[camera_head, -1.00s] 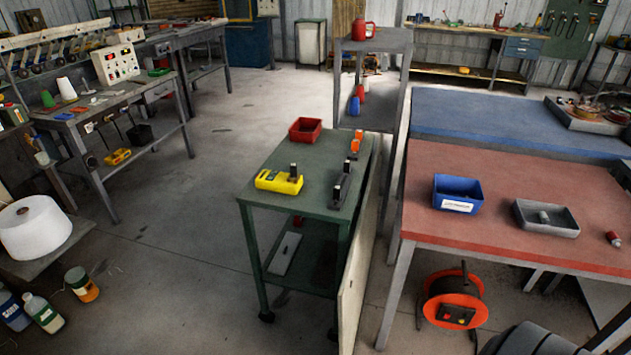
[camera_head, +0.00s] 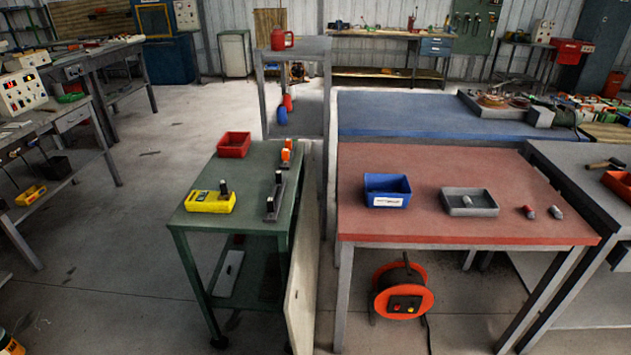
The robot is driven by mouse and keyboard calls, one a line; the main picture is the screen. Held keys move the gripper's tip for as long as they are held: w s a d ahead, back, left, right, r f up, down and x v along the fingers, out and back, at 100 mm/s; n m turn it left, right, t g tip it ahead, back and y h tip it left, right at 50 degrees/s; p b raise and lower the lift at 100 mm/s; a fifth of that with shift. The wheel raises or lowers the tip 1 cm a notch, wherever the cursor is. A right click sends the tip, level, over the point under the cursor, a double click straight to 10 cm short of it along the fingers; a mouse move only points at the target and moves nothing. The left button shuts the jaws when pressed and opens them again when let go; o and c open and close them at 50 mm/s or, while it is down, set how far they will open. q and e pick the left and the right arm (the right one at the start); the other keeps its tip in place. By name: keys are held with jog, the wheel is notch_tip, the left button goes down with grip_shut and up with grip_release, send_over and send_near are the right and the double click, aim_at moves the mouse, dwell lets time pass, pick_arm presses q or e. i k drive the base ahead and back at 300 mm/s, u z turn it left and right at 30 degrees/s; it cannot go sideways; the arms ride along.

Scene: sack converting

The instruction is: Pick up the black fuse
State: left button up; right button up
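No piece is clearly recognisable as the black fuse. A small dark upright piece (camera_head: 223,187) stands at the yellow meter (camera_head: 211,201) on the green cart. Another dark upright piece (camera_head: 279,177) stands at the far end of a long black holder (camera_head: 273,203) to its right. Either could be a black fuse; they are too small to tell. On the red-topped table lie a red-and-grey cylinder (camera_head: 529,212) and a grey one (camera_head: 556,213). Neither of my grippers is in view.
The green cart (camera_head: 255,160) also bears a red bin (camera_head: 234,144) and orange pieces (camera_head: 287,153). The red-topped table (camera_head: 440,229) bears a blue bin (camera_head: 388,190) and grey tray (camera_head: 470,209). An orange cable reel (camera_head: 403,290) sits below. Floor left of the cart is clear.

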aim_at(223, 184)
jog(key=z, duration=0.35)
jog(key=i, duration=1)
